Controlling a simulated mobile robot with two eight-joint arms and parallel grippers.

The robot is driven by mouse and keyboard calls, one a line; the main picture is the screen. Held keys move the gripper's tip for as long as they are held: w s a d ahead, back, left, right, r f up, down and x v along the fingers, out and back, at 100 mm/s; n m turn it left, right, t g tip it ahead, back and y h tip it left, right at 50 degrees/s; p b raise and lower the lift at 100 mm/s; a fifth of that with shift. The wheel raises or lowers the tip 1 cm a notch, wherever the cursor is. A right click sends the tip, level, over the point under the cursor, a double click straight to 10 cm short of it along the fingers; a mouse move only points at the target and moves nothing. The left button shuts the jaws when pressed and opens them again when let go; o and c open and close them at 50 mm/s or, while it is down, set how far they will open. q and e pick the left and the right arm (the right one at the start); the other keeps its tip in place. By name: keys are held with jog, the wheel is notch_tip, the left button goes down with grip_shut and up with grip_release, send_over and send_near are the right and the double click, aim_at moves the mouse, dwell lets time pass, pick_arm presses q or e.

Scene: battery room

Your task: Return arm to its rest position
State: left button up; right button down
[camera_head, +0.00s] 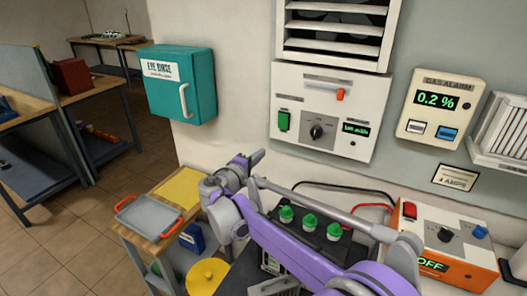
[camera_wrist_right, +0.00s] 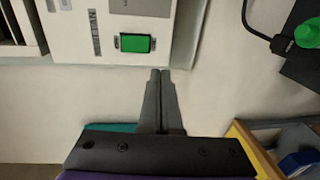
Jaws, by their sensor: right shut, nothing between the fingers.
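My right arm, purple and grey, reaches from the lower right of the head view up and to the left across the battery. Its gripper (camera_head: 258,157) is shut and empty, in the air in front of the pale wall, left of and below the white control panel (camera_head: 300,150). In the right wrist view the two grey fingers (camera_wrist_right: 160,76) are pressed together with nothing between them. Their tips point toward the wall just below the panel with the green switch (camera_wrist_right: 135,43). My left gripper does not show.
A battery with green caps (camera_head: 309,221) sits below my right arm, with red and black cables behind. A charger box (camera_head: 453,240) reading OFF stands right. A wooden cart (camera_head: 177,243) with a grey tray (camera_head: 148,215) is left, below the teal eye-rinse box (camera_head: 180,85). Floor is open at left.

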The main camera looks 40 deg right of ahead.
jog(key=shift+d, duration=0.1)
dwell(0.4)
jog(key=s+a+f+m+g+y, duration=0.1)
jog(key=s+a+f+m+y, duration=0.1)
jog(key=s+a+f+y, duration=0.5)
jog(key=s+a+f+m+g+y, duration=0.1)
jog(key=s+a+f+m+y, duration=0.2)
jog(key=s+a+f+y, duration=0.4)
jog(key=s+a+f, duration=0.3)
jog(key=s+a, duration=0.1)
jog(key=s, duration=0.3)
jog(key=s+a+f, duration=0.4)
jog(key=s, duration=0.4)
jog(key=shift+s+y, duration=0.2)
jog(key=shift+y, duration=0.2)
jog(key=shift+a+f, duration=0.1)
